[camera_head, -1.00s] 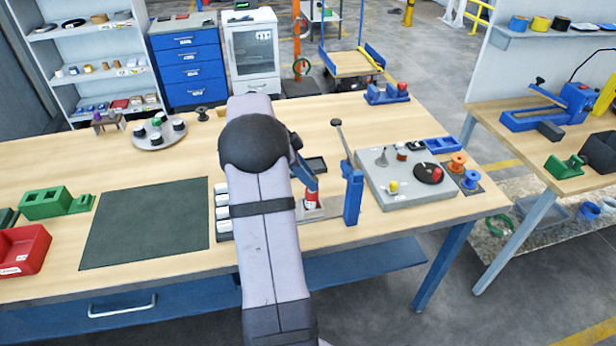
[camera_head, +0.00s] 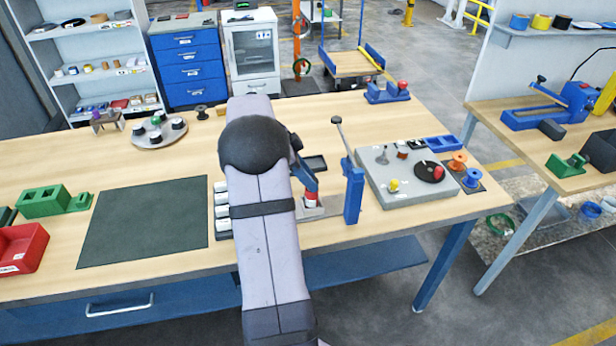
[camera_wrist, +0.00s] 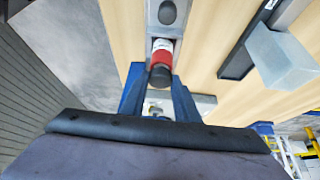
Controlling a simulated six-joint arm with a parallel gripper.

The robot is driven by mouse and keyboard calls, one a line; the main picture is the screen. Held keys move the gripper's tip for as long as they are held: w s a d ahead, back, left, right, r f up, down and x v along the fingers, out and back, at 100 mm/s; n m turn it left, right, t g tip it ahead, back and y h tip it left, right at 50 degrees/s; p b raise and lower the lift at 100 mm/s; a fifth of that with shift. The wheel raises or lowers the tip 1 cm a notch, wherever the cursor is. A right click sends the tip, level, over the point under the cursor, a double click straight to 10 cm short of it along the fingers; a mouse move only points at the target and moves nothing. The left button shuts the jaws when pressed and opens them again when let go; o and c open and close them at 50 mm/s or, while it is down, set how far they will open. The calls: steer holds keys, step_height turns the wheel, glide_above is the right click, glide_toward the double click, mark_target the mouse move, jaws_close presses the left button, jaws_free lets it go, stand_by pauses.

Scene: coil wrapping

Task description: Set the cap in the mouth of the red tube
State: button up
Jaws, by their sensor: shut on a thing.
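In the wrist view the red tube (camera_wrist: 162,52) shows a white label band. A dark round cap (camera_wrist: 160,77) lies at the near end of the tube, between my blue fingertips. My gripper (camera_wrist: 159,84) is shut on the cap, right over the tube's mouth. The cap overlaps the tube's end, and I cannot tell how deep it sits. In the head view my gripper (camera_head: 309,184) is partly hidden by my arm and the cap cannot be made out.
A blue lever stand (camera_head: 353,195) is close to the right of the tube. A grey fixture board (camera_head: 405,188) lies further right. White blocks in a dark rack (camera_head: 221,212) are left of my arm. A dark green mat (camera_head: 145,222) lies bare on the left.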

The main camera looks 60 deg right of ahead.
steer(key=shift+f, duration=0.35)
steer(key=o, duration=1.1)
steer(key=shift+r, duration=0.1)
steer(key=b+v, duration=0.2)
steer(key=v, duration=0.5)
steer(key=shift+w+a, duration=0.1)
steer(key=shift+a, duration=0.05)
